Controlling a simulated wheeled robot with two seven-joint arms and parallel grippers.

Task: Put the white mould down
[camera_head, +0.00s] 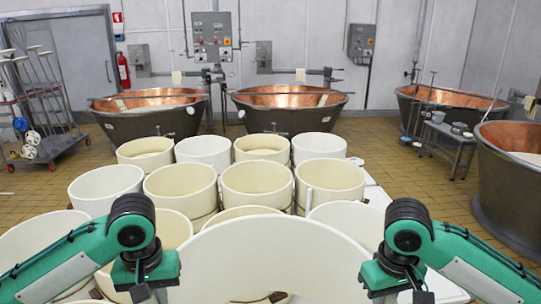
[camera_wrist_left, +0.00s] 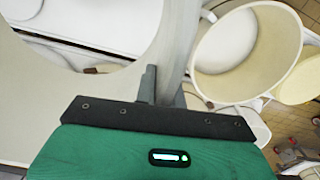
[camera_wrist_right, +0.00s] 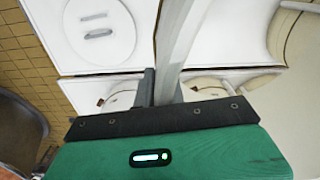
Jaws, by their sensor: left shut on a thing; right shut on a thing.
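The white mould (camera_head: 275,258) is a large, pale, round-edged piece at the bottom middle of the head view, between my two arms. Its lower part is cut off by the frame. My left gripper (camera_head: 143,292) is at its left side and my right gripper (camera_head: 420,296) at its right side. In the left wrist view the fingers (camera_wrist_left: 163,88) are shut on the mould's thin wall (camera_wrist_left: 179,45). In the right wrist view the fingers (camera_wrist_right: 163,88) are shut on its opposite edge (camera_wrist_right: 182,40). What lies directly under the mould is mostly hidden.
Several other white round moulds (camera_head: 180,187) stand close together ahead on a white table (camera_head: 374,195). Copper vats (camera_head: 290,112) stand behind, and another vat (camera_head: 510,185) at the right. A metal bench (camera_head: 447,138) and a wheeled rack (camera_head: 45,105) stand on the tiled floor.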

